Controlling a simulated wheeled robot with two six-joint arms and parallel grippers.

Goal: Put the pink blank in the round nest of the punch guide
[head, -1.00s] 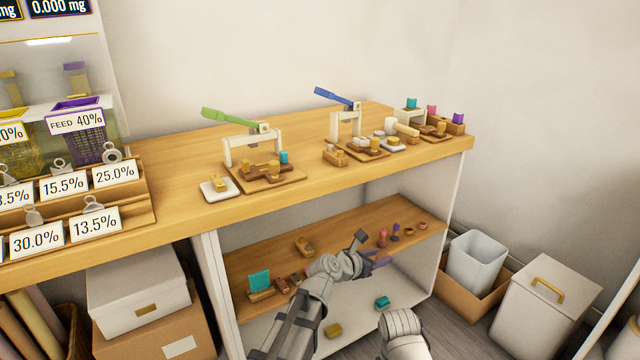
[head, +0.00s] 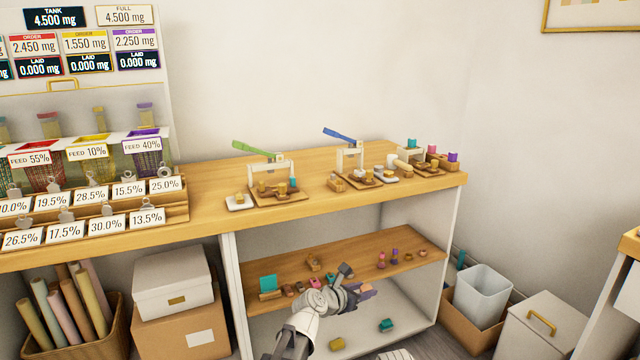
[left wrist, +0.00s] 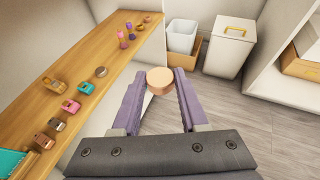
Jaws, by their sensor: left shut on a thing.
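My left gripper (head: 364,290) is in front of the lower shelf. In the left wrist view its purple fingers (left wrist: 160,84) are shut on a round, peach-pink blank (left wrist: 159,76), held at the fingertips and clear of the shelf. On the counter stand a press with a green handle (head: 254,150) and one with a blue handle (head: 339,136), each with small brown and tan pieces at its base. I cannot tell which piece is the punch guide, and no round nest can be made out at this size. My right gripper is not in view.
The lower shelf (head: 395,256) bears several small coloured clips and stamps. Teal (head: 386,325) and yellow (head: 337,344) pieces lie below it. Bins (head: 483,292) stand to the right. The counter (head: 215,220) has bare wood at its front left.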

